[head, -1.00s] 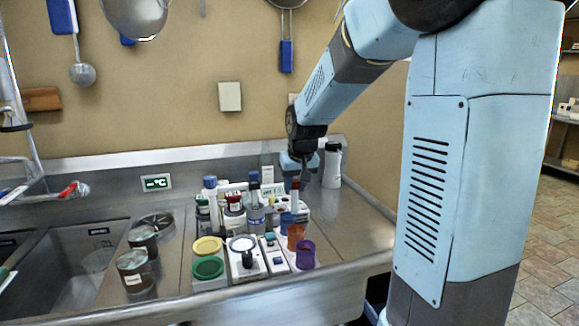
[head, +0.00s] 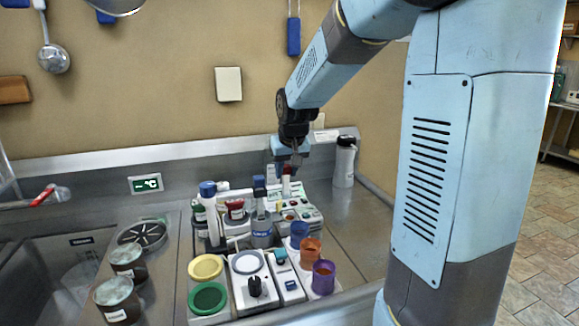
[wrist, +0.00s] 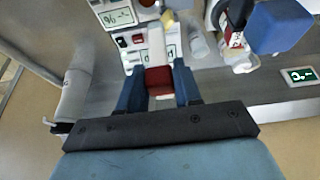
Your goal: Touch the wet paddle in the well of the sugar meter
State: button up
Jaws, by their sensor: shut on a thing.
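My gripper (head: 290,165) is shut on a red-ended white piece, which looks like the paddle (wrist: 158,78), at the back of the bench. In the wrist view the blue fingers (wrist: 158,92) press on both sides of the red end, and the white part reaches away between them. The likely sugar meter (wrist: 118,18), a white box with a % display, lies just beyond the fingers; in the head view it is the white device (head: 303,214) below and right of the gripper. The paddle's far tip and its contact with any well are unclear.
Blue-capped bottles (head: 209,212) stand left of the gripper. An orange cup (head: 310,249) and a purple cup (head: 323,277) are in front. A white bottle (head: 345,162) stands at the right. Yellow (head: 205,267) and green (head: 208,298) discs lie front left. The right counter is clear.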

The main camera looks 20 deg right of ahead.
jog(key=shift+d, duration=0.45)
jog(key=shift+f, duration=2.85)
jog(key=shift+s, duration=0.2)
jog(key=shift+f, duration=0.5)
jog(key=shift+r, duration=3.05)
